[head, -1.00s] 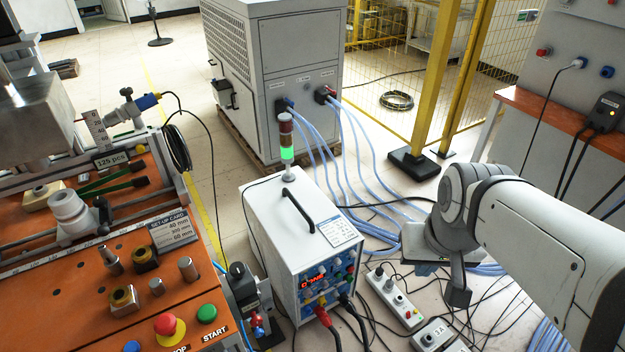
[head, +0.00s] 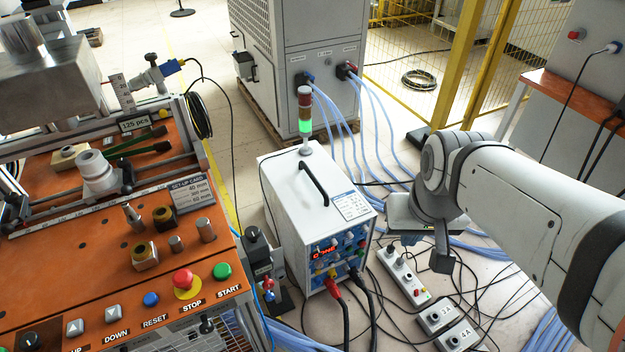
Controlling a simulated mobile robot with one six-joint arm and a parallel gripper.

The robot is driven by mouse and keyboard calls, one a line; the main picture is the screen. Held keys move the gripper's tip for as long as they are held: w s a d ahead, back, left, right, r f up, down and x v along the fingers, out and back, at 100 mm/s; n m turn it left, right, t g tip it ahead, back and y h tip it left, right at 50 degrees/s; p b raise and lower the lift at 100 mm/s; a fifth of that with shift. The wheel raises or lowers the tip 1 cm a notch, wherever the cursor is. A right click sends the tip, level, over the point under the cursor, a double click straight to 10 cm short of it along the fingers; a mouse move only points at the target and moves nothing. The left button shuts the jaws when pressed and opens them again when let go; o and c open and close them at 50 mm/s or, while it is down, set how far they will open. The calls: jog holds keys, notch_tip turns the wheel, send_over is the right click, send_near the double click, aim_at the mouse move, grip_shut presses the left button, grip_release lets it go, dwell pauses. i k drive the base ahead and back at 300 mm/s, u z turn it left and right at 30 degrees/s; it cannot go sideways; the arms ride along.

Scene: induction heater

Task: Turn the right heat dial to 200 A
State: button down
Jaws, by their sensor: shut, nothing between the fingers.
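The white induction heater (head: 300,190) stands on the floor in the middle, with a black handle and a label on top. Its blue front panel (head: 338,250) faces down and to the right, with a red lit display (head: 323,252) and several small knobs. I cannot read the display surely, nor tell which knob is the right heat dial or where it points. Red and black cables plug in low on the panel. My gripper (head: 441,262) is shut and empty, pointing down, to the right of the panel and apart from it.
A signal tower (head: 305,110) lit green stands behind the heater. Grey switch boxes (head: 404,274) and loose cables lie on the floor below my gripper. An orange workbench (head: 95,255) with buttons fills the left. Blue hoses run from the large grey cabinet (head: 310,40).

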aim_at(318, 264)
jog(key=u, duration=0.7)
jog(key=k, duration=0.35)
jog(key=z, duration=0.25)
jog(key=i, duration=0.45)
jog(key=u, duration=0.4)
jog(key=k, duration=1.25)
jog(key=u, duration=0.3)
jog(key=i, duration=0.55)
jog(key=u, duration=0.25)
